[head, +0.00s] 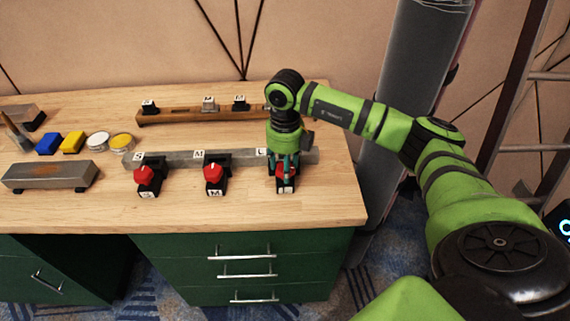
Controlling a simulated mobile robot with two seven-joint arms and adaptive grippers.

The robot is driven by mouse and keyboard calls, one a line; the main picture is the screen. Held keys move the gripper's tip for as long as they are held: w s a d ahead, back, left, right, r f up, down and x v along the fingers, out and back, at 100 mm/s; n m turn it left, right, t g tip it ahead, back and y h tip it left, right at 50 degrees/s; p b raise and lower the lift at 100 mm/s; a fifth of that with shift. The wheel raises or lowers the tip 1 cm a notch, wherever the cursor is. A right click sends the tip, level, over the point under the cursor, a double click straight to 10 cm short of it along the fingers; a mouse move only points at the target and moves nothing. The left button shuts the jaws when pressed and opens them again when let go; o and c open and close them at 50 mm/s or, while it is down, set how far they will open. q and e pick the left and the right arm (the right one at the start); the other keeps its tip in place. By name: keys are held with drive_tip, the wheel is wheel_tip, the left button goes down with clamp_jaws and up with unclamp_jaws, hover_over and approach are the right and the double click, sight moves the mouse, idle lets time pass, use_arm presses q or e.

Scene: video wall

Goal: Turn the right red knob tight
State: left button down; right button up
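Three red knobs on black bases stand in a row along a grey metal bar (237,160) on the wooden workbench. The left red knob (145,175) and the middle red knob (213,173) are in plain view. My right gripper (285,178) points down over the right knob at the bar's right end. Its teal fingers are around or just in front of this knob and hide most of it, with a little red showing between them. I cannot tell whether they are shut on it. The right knob's black base (285,190) shows below. My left gripper is not in view.
A wooden rail (180,115) with small labelled black and grey blocks lies behind the bar. A sharpening stone (50,175), a blue block (48,143), a yellow block (72,142) and round tins (98,142) are at left. The bench front is clear.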

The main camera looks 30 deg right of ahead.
drive_tip(key=shift+o, duration=0.7)
drive_tip(key=shift+r, duration=0.15)
wheel_tip(320, 180, up, 12)
idle(0.4)
